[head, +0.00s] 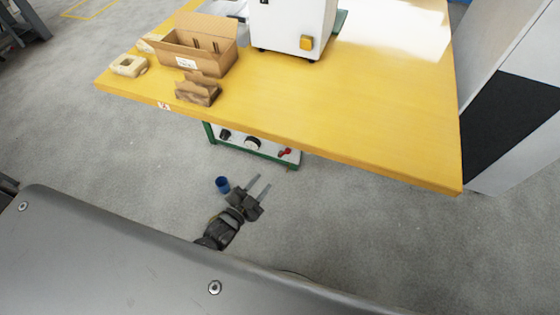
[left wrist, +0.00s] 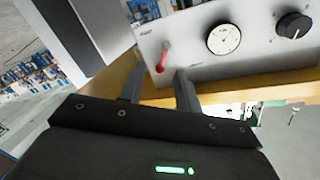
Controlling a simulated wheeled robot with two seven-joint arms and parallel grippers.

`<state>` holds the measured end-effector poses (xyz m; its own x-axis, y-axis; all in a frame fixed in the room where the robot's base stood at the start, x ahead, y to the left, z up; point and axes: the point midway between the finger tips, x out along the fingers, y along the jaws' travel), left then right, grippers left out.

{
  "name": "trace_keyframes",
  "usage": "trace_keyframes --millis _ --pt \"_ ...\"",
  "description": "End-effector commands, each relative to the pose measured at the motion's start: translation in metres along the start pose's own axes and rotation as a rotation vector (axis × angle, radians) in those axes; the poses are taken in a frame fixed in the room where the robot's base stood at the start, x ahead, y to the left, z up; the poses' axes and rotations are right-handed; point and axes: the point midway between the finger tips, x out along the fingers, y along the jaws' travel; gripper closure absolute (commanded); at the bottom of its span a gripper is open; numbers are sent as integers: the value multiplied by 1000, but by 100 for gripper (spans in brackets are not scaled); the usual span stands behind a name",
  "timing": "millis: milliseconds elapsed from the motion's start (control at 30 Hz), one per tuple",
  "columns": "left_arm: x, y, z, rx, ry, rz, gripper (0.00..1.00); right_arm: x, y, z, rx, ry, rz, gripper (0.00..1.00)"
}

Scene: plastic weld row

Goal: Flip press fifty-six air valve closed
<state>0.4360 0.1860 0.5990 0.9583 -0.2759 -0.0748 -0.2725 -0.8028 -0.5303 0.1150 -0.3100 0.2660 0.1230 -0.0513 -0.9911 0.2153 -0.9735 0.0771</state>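A grey valve panel (head: 250,146) with green edges hangs under the front of the yellow table. Its small red-handled valve lever (head: 285,152) is at the panel's right end in the head view. In the left wrist view, where the panel appears turned around, the red lever (left wrist: 161,62) is at the left. My left gripper (head: 262,182) is in front of and below the panel, fingers open and empty. In the left wrist view the gripper (left wrist: 159,74) has its fingertips either side of the lever in the picture; contact cannot be told. My right gripper is not in view.
The panel also carries a round white gauge (left wrist: 223,39) and a black knob (left wrist: 294,25). The yellow table (head: 370,125) overhangs it, with cardboard boxes (head: 205,50) and a white machine (head: 292,25) on top.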

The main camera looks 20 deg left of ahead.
Motion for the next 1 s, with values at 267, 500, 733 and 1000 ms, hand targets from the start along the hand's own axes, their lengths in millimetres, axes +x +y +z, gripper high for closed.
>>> trace_keyframes --millis 267,500,733,1000 --pt "4 -9 -28 12 76 -27 67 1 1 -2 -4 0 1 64" --pt "36 -10 -30 11 77 -27 67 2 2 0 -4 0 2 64" --pt "79 -11 -33 11 75 -27 67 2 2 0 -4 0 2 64" --pt "107 -11 -34 10 73 -25 67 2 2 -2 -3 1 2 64"
